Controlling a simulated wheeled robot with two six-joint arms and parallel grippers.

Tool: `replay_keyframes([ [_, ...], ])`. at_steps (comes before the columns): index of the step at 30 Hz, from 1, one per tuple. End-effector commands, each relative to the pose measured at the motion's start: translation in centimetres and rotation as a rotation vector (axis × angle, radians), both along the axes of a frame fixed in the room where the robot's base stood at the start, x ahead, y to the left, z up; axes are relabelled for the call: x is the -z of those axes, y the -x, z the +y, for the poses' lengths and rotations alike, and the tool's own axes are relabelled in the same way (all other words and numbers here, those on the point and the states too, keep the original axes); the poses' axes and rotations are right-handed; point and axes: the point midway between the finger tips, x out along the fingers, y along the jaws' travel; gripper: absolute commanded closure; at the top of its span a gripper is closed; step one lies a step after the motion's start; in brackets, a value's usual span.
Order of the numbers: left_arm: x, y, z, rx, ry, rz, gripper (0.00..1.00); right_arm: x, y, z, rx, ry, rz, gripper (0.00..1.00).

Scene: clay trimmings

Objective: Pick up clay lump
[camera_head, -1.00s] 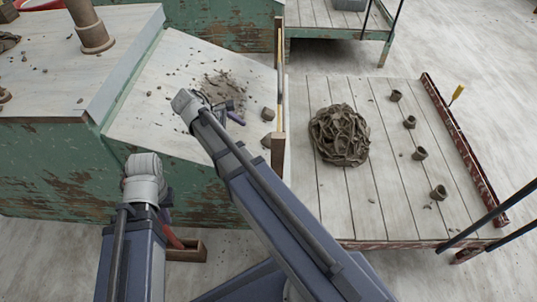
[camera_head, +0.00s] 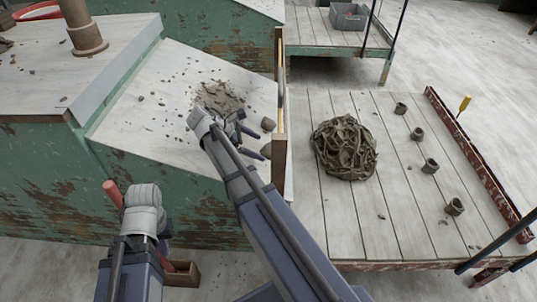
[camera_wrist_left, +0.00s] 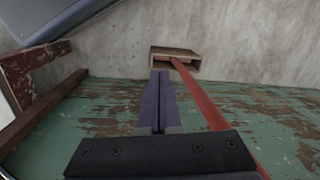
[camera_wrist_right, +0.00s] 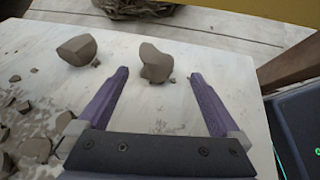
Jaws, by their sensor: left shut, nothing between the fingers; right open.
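Two brown-grey clay lumps lie near the right end of the white sloping board. The far lump (camera_head: 268,125) also shows at the left in the right wrist view (camera_wrist_right: 77,49). The near lump (camera_head: 267,150) is partly hidden by a finger in the head view; in the right wrist view (camera_wrist_right: 155,63) it stands just ahead of the fingertips, about midway between them. My right gripper (camera_head: 260,145) is open and empty, its purple fingers (camera_wrist_right: 159,75) pointing at that lump. My left gripper (camera_wrist_left: 160,78) is shut and empty beside the green bench side, away from the lumps.
A wooden strip (camera_head: 279,160) edges the board just past the lumps. Clay crumbs (camera_head: 220,96) litter the board. A red rod (camera_wrist_left: 200,95) runs beside my left gripper to a small wooden box (camera_wrist_left: 175,54). A coiled clay heap (camera_head: 344,148) sits on the plank platform.

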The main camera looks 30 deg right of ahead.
Motion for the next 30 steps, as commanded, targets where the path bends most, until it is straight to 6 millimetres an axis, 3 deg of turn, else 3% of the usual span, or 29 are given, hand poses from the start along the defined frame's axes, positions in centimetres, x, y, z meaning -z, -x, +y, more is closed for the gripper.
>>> replay_keyframes([
  [7, 0.8, 0.0, 0.0, -0.001, 0.000, 0.000, 1.00, 0.8, 0.0, -0.7, 0.001, 0.000, 0.000, 0.00],
  [16, 3.7, 0.0, 0.0, -0.008, 0.000, -0.001, 1.00, 3.7, 0.3, -3.6, 0.002, -0.001, 0.001, 0.00],
  [24, 3.6, 0.0, 0.0, -0.009, 0.000, -0.001, 1.00, 3.6, 0.3, -3.9, 0.000, 0.000, 0.000, 0.00],
  [30, 3.6, 0.0, 0.0, -0.009, 0.000, -0.001, 1.00, 3.6, 0.3, -3.9, 0.000, 0.000, 0.000, 0.22],
])
